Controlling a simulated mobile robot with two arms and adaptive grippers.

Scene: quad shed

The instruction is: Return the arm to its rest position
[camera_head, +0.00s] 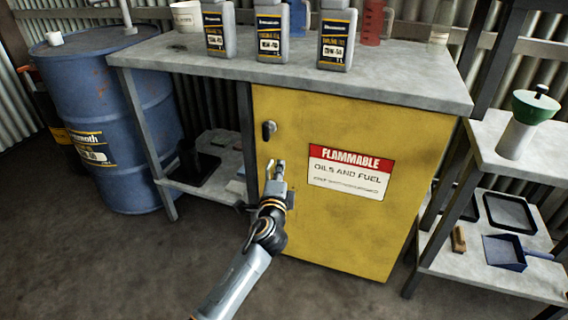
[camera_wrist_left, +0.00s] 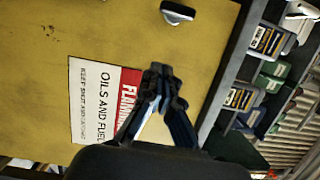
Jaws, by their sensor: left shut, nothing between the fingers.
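My left gripper (camera_head: 276,170) is in front of the yellow cabinet door (camera_head: 335,240), below the dark door handle (camera_head: 269,130). Its fingers are shut and empty. In the left wrist view the shut fingers (camera_wrist_left: 160,85) stand before the door beside the red and white flammable label (camera_wrist_left: 95,100). The door handle (camera_wrist_left: 178,12) shows apart from them at the top. The cabinet door looks shut. I cannot tell whether the fingers touch the door. My right gripper is not in view.
A grey bench top (camera_head: 400,85) with several oil bottles (camera_head: 336,40) is above the cabinet. A blue drum (camera_head: 110,100) stands at the left. A side shelf (camera_head: 490,255) with a blue dustpan (camera_head: 508,252) is at the right. The floor (camera_head: 120,265) at the front left is clear.

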